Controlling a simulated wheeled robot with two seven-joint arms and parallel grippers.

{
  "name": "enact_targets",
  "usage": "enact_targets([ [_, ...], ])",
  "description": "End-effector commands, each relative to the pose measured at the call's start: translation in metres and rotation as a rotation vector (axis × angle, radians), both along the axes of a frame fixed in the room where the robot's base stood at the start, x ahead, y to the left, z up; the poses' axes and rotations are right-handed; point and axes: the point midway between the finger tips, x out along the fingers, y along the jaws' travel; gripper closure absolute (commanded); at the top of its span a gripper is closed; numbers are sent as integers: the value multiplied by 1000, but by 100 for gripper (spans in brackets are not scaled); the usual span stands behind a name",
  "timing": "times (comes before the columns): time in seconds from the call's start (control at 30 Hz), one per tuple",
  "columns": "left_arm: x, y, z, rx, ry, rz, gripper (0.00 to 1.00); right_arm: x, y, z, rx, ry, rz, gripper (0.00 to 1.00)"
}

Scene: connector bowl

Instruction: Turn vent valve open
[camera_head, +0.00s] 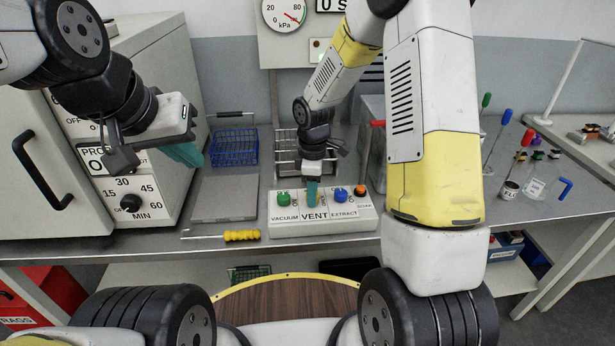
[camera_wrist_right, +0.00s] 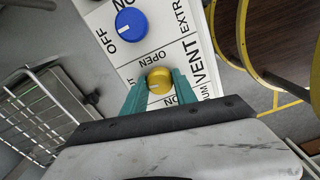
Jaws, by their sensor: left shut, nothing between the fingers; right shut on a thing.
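The vent valve is a round yellow knob (camera_wrist_right: 159,80) in the middle of a white control panel (camera_head: 290,228), above the VENT label. My right gripper (camera_head: 312,194) reaches down to it. In the right wrist view its teal fingers (camera_wrist_right: 160,90) are on either side of the knob, shut on it. A white mark shows on the knob, and an OPEN label lies beside it; the exact angle is hard to tell. In the head view the gripper mostly hides the knob. My left gripper (camera_head: 184,154) is shut and empty, raised in front of the oven at the left.
A green knob (camera_head: 283,198) and a blue knob (camera_head: 340,194) flank the valve, with an orange button (camera_head: 360,190) at the right. A yellow-handled screwdriver (camera_head: 240,236) lies left of the panel. A blue basket (camera_head: 234,147) and a wire rack (camera_head: 290,147) stand behind.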

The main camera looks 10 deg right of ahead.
Motion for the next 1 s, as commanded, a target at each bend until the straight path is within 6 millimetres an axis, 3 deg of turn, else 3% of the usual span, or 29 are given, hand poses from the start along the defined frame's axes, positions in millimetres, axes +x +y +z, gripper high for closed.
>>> enact_targets([
  [1.0, 0, 0, 0, 0, 0, 0, 100, 1, 0, 1, 0, -2, -958, 100],
])
